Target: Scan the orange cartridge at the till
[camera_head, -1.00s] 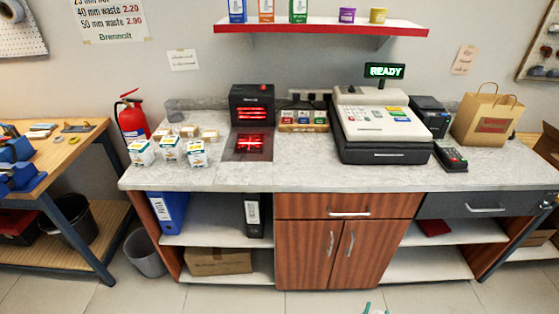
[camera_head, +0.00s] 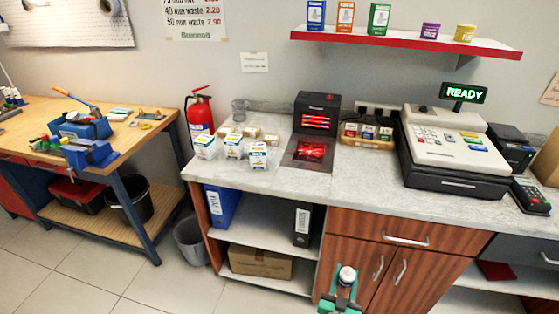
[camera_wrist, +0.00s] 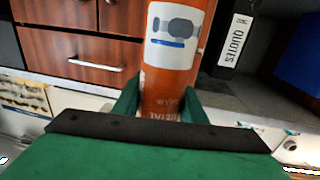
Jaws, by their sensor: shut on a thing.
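The orange cartridge (camera_wrist: 170,70), a tube with a white label, is held between the green fingers of my gripper (camera_wrist: 160,103) in the wrist view. In the head view my gripper (camera_head: 343,298) is at the bottom, in front of the cabinet and below the counter top; a pale round end shows at it, and the cartridge's orange side is not clear there. The scanner (camera_head: 317,118), a black box with red light bars, stands on the counter above a red-lit plate (camera_head: 309,151). The till (camera_head: 450,140) stands to its right, under a green "READY" display (camera_head: 464,93).
A tray of coloured packs (camera_head: 366,134) and a card terminal (camera_head: 530,196) are on the counter. Floor (camera_head: 190,285) at the lower left is clear.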

